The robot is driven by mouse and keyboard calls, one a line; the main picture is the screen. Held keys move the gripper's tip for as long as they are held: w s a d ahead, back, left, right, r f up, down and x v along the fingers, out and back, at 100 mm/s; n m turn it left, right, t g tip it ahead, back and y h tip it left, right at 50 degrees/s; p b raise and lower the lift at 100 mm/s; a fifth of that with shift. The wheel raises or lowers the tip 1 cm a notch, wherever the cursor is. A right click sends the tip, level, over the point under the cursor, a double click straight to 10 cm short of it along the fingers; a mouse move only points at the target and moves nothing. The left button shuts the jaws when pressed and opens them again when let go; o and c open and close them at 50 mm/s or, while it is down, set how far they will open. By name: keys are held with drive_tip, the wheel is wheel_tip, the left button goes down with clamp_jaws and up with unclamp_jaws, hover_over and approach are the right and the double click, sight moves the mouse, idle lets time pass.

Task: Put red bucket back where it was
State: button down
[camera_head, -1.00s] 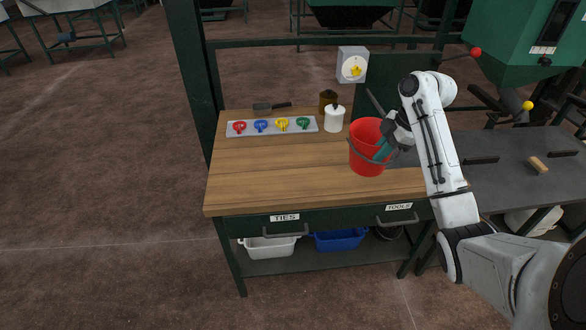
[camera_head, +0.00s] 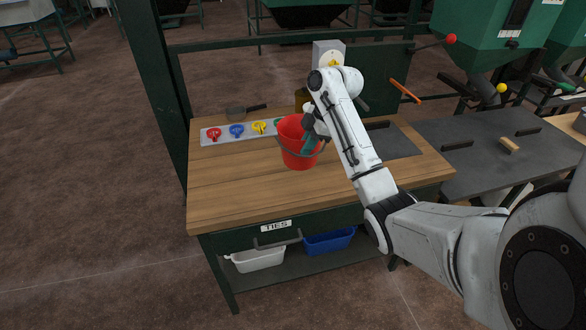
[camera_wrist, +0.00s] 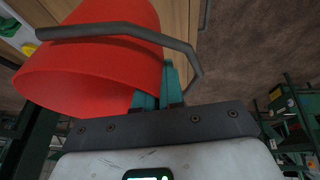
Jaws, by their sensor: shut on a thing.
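The grey handle crosses over the bucket. I cannot tell whether the bucket's bottom touches the bench. Part of the bucket is hidden behind my arm.
The wooden bench (camera_head: 230,195) has a tray (camera_head: 207,142) of coloured ties at the back left and a scraper (camera_head: 245,110) behind it. A grey box (camera_head: 327,50) stands at the back. White (camera_head: 258,259) and blue (camera_head: 330,241) bins sit below. The bench's front left is clear.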

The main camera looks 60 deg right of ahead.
sight(295, 158)
drive_tip(key=w+f, duration=0.3)
drive_tip(key=f, duration=0.1)
drive_tip(key=shift+w+a+f, duration=0.1)
drive_tip(key=shift+a, duration=0.25)
drive_tip(key=shift+w+f+p, duration=0.2)
drive_tip(key=shift+f+p, duration=0.5)
drive_tip(key=shift+f, duration=1.15)
drive_tip(key=c, duration=1.2)
unclamp_jaws()
drive_tip(key=shift+a, duration=0.1)
drive_tip(key=shift+c, duration=0.2)
drive_tip(key=shift+r, duration=0.1)
